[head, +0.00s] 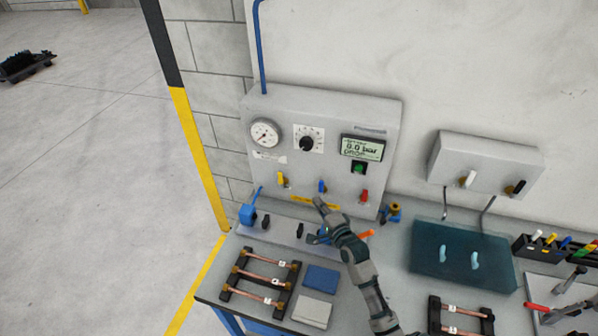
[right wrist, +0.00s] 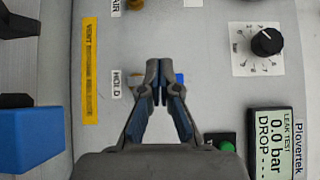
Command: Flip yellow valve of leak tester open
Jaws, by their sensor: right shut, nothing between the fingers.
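The leak tester (head: 386,110) is a light grey panel box against the wall. Its yellow valve (head: 282,179) is at the lower left of the panel, with the blue valve (head: 322,186) to its right and the red valve (head: 364,196) further right. My right gripper (head: 319,202) is shut and empty, just below the blue valve in the head view. In the right wrist view the shut fingertips (right wrist: 158,72) partly cover the blue handle (right wrist: 180,78) by the HOLD label. A brass fitting beside the AIR label shows at the top edge there. My left gripper is not in view.
The panel carries a gauge (head: 265,133), a black knob (head: 307,143), a green button (head: 358,168) and a display (head: 362,148) reading 0.0 bar. A rack of copper tubes (head: 260,277) and a blue pad (head: 322,278) lie on the bench below. A teal mat (head: 430,275) is at right.

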